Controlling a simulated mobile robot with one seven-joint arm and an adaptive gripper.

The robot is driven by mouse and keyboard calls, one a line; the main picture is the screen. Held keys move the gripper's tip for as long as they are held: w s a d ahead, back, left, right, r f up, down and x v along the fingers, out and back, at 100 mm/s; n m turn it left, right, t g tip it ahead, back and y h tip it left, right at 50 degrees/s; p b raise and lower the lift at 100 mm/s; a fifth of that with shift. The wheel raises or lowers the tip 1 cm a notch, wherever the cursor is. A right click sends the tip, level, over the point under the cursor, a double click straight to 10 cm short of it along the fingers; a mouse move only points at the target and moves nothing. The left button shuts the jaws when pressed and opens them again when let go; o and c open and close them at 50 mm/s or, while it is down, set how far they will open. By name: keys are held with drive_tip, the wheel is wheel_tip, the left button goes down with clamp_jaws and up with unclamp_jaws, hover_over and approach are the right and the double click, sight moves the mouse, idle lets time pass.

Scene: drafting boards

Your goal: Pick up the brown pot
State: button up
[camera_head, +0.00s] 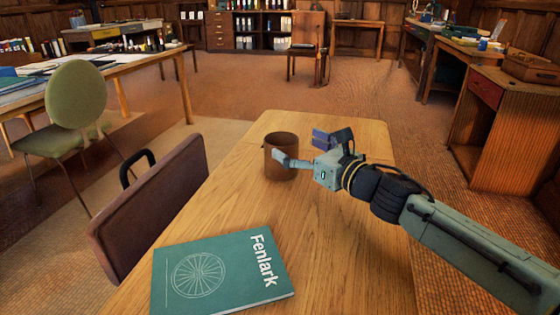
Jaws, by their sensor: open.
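The brown pot (281,172) stands upright on the wooden table (345,240), towards its far end. It is a plain, dark brown cylinder. My gripper (299,147) reaches in from the right and is open. One finger overlaps the front of the pot in the picture. The other finger, with a blue-violet pad, is to the right of the pot. I cannot tell whether the near finger touches the pot.
A green book (222,275) marked "Fenlark" lies at the table's near end. A brown case (150,210) with a black handle stands along the left side. A green chair (75,110) is farther left. The tabletop between book and pot is clear.

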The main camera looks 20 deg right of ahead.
sight(271, 134)
drive_tip(key=x, duration=0.3)
drive_tip(key=f+x, duration=0.1)
drive_tip(key=x, duration=0.1)
drive_tip(key=shift+w+a, duration=0.1)
drive_tip(key=shift+w, duration=0.25)
drive_tip(key=shift+c, duration=0.2)
drive_tip(key=shift+r, duration=0.1)
drive_tip(key=c, duration=1.9)
drive_tip(key=shift+c, duration=0.3)
